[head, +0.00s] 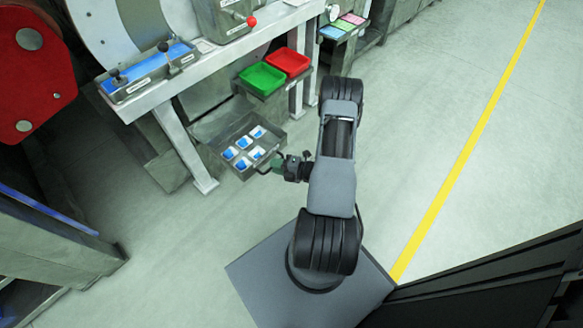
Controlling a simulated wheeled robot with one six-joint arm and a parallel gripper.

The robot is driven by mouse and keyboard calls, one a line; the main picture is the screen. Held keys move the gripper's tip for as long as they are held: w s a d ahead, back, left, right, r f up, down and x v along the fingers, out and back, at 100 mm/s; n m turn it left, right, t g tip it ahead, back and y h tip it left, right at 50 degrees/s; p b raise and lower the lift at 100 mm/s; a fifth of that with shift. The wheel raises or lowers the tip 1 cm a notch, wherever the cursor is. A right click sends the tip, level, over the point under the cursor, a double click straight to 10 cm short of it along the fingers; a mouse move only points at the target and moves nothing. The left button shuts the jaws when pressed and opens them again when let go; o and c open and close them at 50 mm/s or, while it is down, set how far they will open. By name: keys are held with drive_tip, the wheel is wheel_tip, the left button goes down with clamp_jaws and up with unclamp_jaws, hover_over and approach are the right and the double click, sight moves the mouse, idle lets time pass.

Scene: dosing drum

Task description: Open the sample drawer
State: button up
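The sample drawer (222,149) is a grey metal tray below the bench. It stands pulled out, and several small white and blue sample packets (244,148) show inside it. A dark handle (263,171) is on its front side, facing my arm. My gripper (279,164) is at the drawer's front edge by this handle. The fingers are small and dark here, so I cannot tell whether they are closed around the handle or only beside it.
A green tray (262,78) and a red tray (288,62) sit above and behind the drawer. The bench (205,61) has a leg (185,150) left of the drawer. A red machine part (30,75) stands at far left. The floor right of my arm is clear, with a yellow line (468,150).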

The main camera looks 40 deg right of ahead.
drive_tip(key=p+v, duration=0.2)
drive_tip(key=v, duration=1.1)
drive_tip(key=shift+p, duration=0.35)
drive_tip(key=shift+s+d, duration=0.1)
drive_tip(key=w+a+r+n+g+p, duration=0.1)
drive_tip(key=a+r+n+g+p, duration=0.25)
drive_tip(key=r+n, duration=0.55)
drive_tip(key=w+a+r+n+g+y+p, duration=0.15)
drive_tip(key=a+r+n+g+p, duration=0.3)
drive_tip(key=r, duration=0.65)
drive_tip(key=w+a+r+n+g+p, duration=0.15)
drive_tip(key=r+n+g+p, duration=0.3)
drive_tip(key=r+n, duration=0.5)
drive_tip(key=s+a+r+n+t+h+p, duration=0.1)
drive_tip(key=a+r+n+h+p, duration=0.2)
drive_tip(key=r+n, duration=0.5)
drive_tip(key=s+a+r+n+t+h+p, duration=0.1)
drive_tip(key=r+n+p, duration=0.5)
drive_tip(key=r, duration=0.6)
drive_tip(key=s+a+r+n+t+h+p, duration=0.1)
drive_tip(key=a+r+n+h+p, duration=0.4)
drive_tip(key=r+n, duration=0.5)
drive_tip(key=shift+s+a+n+h, duration=0.55)
drive_tip(key=shift+s+n+h, duration=0.1)
drive_tip(key=shift+s, duration=0.15)
